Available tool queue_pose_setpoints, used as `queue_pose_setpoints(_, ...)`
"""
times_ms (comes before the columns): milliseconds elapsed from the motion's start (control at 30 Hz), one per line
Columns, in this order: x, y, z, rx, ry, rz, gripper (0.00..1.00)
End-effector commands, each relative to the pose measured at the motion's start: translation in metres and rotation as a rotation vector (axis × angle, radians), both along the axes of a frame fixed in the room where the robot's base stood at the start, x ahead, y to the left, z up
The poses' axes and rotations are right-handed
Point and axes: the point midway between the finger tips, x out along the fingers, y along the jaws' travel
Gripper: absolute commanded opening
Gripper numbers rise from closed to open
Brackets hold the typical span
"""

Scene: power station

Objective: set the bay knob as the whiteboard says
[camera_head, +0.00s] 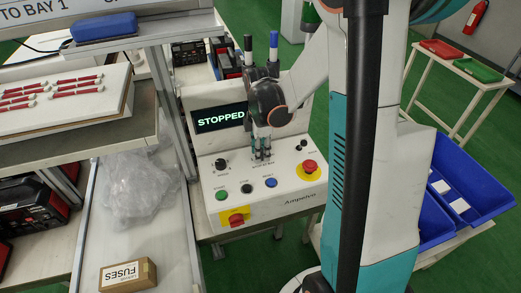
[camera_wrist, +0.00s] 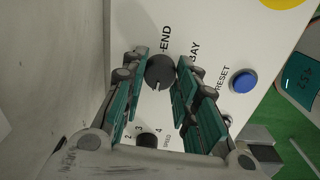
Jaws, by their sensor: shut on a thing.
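The bay knob, a round dark knob (camera_wrist: 160,72) with a short pale pointer mark, sits on the white panel beside letters reading "END" and "BAY". My gripper (camera_wrist: 161,66) is shut on it, one teal finger on each side. In the wrist view the mark points toward the picture bottom. In the head view my gripper (camera_head: 262,156) is down on the control box (camera_head: 300,203) and hides the knob. The box screen (camera_head: 221,117) reads "STOPPED". The whiteboard (camera_head: 100,13) shows only its lower edge, with "TO BAY 1" and a cut-off letter.
A smaller dark knob (camera_wrist: 147,139) with numbers lies nearby. The panel bears a blue button (camera_head: 271,183), green button (camera_head: 222,195), black button (camera_head: 247,189) and red emergency stop (camera_head: 309,167). A blue eraser (camera_head: 103,27) rests under the whiteboard. Blue bins (camera_head: 470,185) stand right.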

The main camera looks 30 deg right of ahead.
Motion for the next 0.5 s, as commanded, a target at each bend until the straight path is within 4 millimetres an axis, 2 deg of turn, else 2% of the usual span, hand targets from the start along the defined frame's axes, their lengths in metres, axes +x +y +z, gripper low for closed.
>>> queue_pose_setpoints(500,0.0002,0.0,0.0,0.0,-0.001,0.084,0.04)
